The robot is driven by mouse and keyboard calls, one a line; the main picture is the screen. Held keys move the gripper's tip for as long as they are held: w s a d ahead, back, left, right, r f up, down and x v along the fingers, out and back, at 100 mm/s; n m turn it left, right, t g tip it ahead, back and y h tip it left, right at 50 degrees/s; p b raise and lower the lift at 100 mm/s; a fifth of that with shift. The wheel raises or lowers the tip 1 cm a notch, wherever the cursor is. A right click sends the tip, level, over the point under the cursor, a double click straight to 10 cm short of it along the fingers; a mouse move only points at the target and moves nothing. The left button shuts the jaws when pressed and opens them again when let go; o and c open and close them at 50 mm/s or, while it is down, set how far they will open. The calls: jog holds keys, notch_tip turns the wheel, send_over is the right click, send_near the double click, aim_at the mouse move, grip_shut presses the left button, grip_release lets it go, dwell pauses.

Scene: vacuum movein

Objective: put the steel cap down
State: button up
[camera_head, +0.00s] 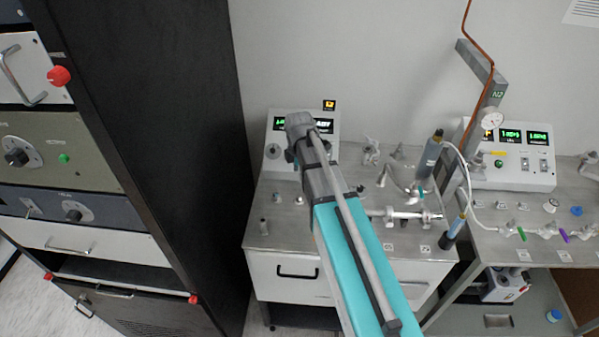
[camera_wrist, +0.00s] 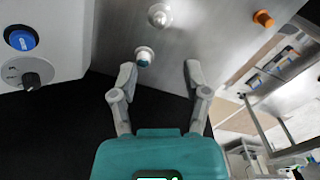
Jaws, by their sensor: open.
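My gripper (camera_wrist: 161,70) is open in the wrist view, its two fingers spread wide with nothing held between them. A small pale cap-like piece with a teal end (camera_wrist: 145,56) shows just beyond the fingertips, nearer the left one; I cannot tell whether it touches. A round steel-white fitting (camera_wrist: 159,16) stands farther out on the metal bench top. I cannot tell for certain which of these is the steel cap. In the head view my arm covers part of the bench and the fingers are not clear.
The steel bench (camera_head: 350,245) carries a control box (camera_head: 273,150) at its back left. A dark rack (camera_head: 165,110) stands close on the left. Pipe fittings (camera_head: 405,214) and a tilted dark cylinder (camera_head: 430,155) lie to the right. An orange cap (camera_wrist: 263,18) shows in the wrist view.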

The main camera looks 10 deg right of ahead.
dwell(0.3)
jog(key=s+m, duration=1.6)
jog(key=m, duration=0.3)
jog(key=shift+m, duration=0.3)
jog(key=shift+c, duration=0.3)
